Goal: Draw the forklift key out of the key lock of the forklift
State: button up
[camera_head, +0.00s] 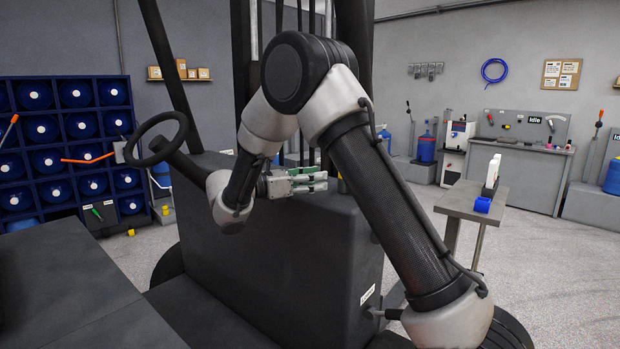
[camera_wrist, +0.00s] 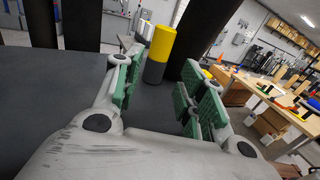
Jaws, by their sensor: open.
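My gripper (camera_head: 322,181) is open and empty above the forklift's dark body (camera_head: 270,255), with its green-padded fingers apart. In the wrist view the gripper (camera_wrist: 157,88) shows a bare gap between the pads. A cylinder with a yellow top and grey lower part (camera_wrist: 158,52) stands beyond the fingers, apart from them. I cannot tell if it belongs to the key or lock. A small white label (camera_head: 367,294) is on the forklift's right side, with a small grey fitting (camera_head: 377,312) just below it. I cannot make out the key or the key lock for certain.
The forklift's steering wheel (camera_head: 156,139) is left of my arm, and dark mast posts rise behind it. A small grey table (camera_head: 462,205) and a workbench (camera_head: 522,160) are at the right. Open floor lies around them.

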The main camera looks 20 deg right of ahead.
jog(key=d, duration=0.7)
jog(key=shift+w+d, duration=0.25)
jog(key=shift+w, duration=0.1)
jog(key=c, duration=0.8)
jog(key=o, duration=0.4)
jog(key=shift+r, duration=0.1)
jog(key=c, duration=0.4)
